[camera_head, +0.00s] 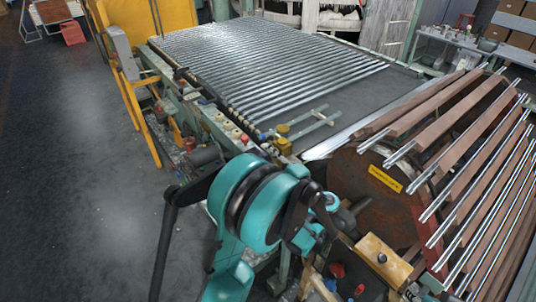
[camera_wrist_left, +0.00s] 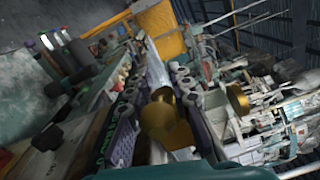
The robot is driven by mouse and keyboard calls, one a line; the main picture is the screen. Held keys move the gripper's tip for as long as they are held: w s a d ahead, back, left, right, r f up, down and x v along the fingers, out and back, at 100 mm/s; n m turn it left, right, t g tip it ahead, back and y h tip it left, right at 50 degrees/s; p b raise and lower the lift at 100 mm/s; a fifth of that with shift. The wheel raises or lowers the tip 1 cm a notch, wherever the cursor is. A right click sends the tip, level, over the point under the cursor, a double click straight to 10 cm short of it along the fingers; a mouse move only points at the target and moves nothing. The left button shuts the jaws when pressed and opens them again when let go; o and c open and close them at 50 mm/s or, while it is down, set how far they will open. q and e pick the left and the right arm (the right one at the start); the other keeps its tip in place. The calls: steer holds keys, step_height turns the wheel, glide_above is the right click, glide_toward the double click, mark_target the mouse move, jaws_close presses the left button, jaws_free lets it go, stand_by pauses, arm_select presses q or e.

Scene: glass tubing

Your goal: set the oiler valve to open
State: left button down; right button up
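Two small brass-yellow fittings, which look like the oiler, stand at the near edge of the machine bed; the upper one (camera_head: 283,130) sits just above the lower one (camera_head: 284,147). In the left wrist view, a large brass cup (camera_wrist_left: 165,118) is close to the camera, with a round brass piece (camera_wrist_left: 237,99) to its right. I cannot make out the valve's lever or its setting. My left gripper (camera_head: 329,201) is at the end of the teal arm, below and right of the fittings and apart from them. Its fingers are mostly hidden and unclear. My right gripper is not in view.
The machine bed carries many glass tubes (camera_head: 260,55). A large drum (camera_head: 370,200) with wooden slats and tubes stands at the right. A wooden block (camera_head: 383,260) is below it. A yellow frame (camera_head: 135,105) stands at left. The floor (camera_head: 75,150) on the left is clear.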

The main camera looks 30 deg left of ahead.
arm_select(q)
steer(key=shift+s+f+g+h+p, duration=0.1)
steer(key=shift+g+h+p, duration=0.9)
steer(key=shift+h+p, duration=1.2)
steer(key=shift+f+g+h+p, duration=0.1)
steer(key=shift+g+h+p, duration=1.2)
steer(key=shift+h, duration=1.5)
steer(key=shift+s+f+g+h+p, duration=0.1)
steer(key=shift+g+h+p, duration=0.6)
steer(key=shift+h+p, duration=1.65)
steer(key=shift+d+h, duration=0.1)
steer(key=shift+h, duration=0.25)
steer(key=c, duration=1.6)
jaws_free()
steer(key=shift+c, duration=0.2)
steer(key=shift+w, duration=0.1)
